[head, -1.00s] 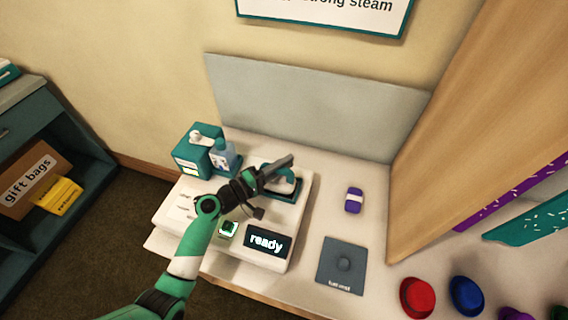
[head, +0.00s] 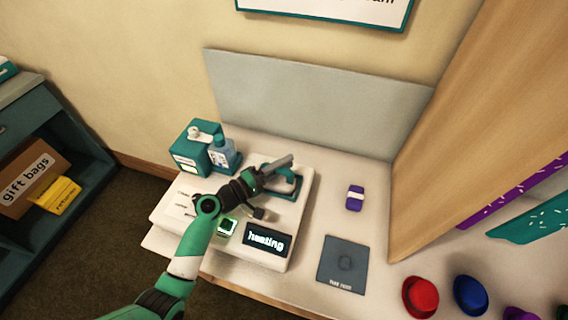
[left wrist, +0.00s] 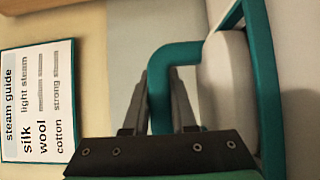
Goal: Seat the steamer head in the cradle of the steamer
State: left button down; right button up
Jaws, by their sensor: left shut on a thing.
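The steamer (head: 175,222) is a broad white unit on the counter, with a dark display (head: 267,242) reading "heating". My left gripper (head: 283,165) is above its far right part, shut on the steamer head. In the left wrist view the fingers (left wrist: 160,90) close around the teal bent handle of the steamer head (left wrist: 185,54). A white rounded body (left wrist: 226,85) joins the handle, and a teal edge (left wrist: 262,80) lies behind it. In the head view my gripper partly hides the head and cradle, so I cannot tell whether the head rests in it. My right gripper is not in view.
A teal box (head: 190,153) and a blue bottle (head: 223,155) stand behind the steamer. A purple item (head: 355,198) and a grey square pad (head: 343,262) lie to the right. Red (head: 420,297) and blue (head: 468,294) hats are at lower right. A grey panel (head: 310,105) rises behind.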

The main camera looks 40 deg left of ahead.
pick_arm(q)
jog(key=c, duration=0.6)
grip_release()
jog(key=shift+c, duration=0.2)
jog(key=s, duration=0.3)
jog(key=s+a+p, duration=0.1)
jog(key=s, duration=0.3)
jog(key=s+a, duration=0.1)
jog(key=s, duration=0.3)
jog(key=shift+s+a+p, duration=0.15)
jog(key=shift+s+p, duration=0.05)
jog(key=shift+p, duration=0.1)
